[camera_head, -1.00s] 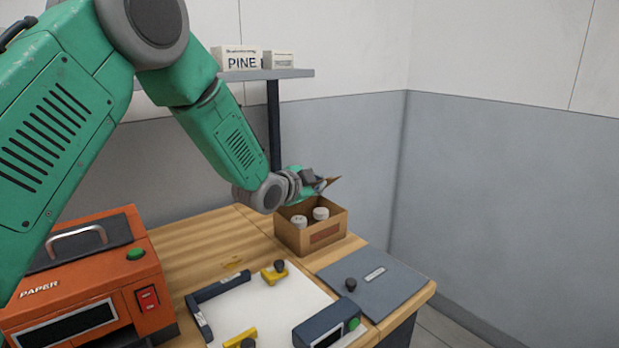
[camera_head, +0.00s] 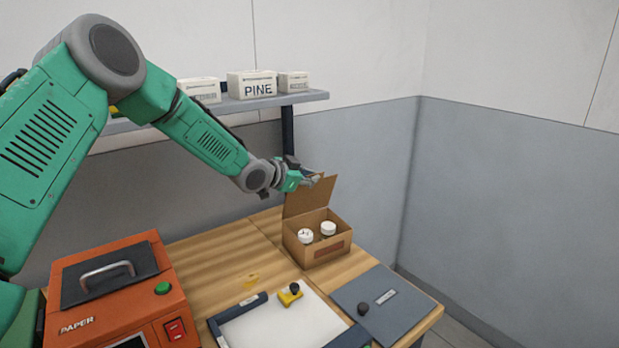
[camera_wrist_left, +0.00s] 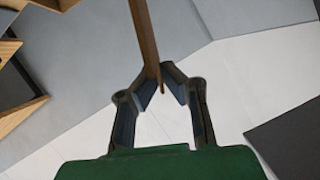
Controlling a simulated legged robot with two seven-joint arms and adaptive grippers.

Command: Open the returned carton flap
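The brown carton (camera_head: 318,247) stands open on the wooden table, with two white-lidded round containers (camera_head: 306,236) inside. Its flap (camera_head: 310,196) stands roughly upright at the carton's back edge. My left gripper (camera_head: 313,179) is at the flap's top edge. In the left wrist view the flap (camera_wrist_left: 146,32) shows edge-on as a thin brown strip, and the fingertips (camera_wrist_left: 160,72) close on it from both sides. My right gripper is in neither view.
An orange paper machine (camera_head: 115,290) stands at the left of the table. A white board with dark edging (camera_head: 285,325) and a grey plate with a black knob (camera_head: 385,300) lie in front. A shelf (camera_head: 260,103) with white boxes is behind.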

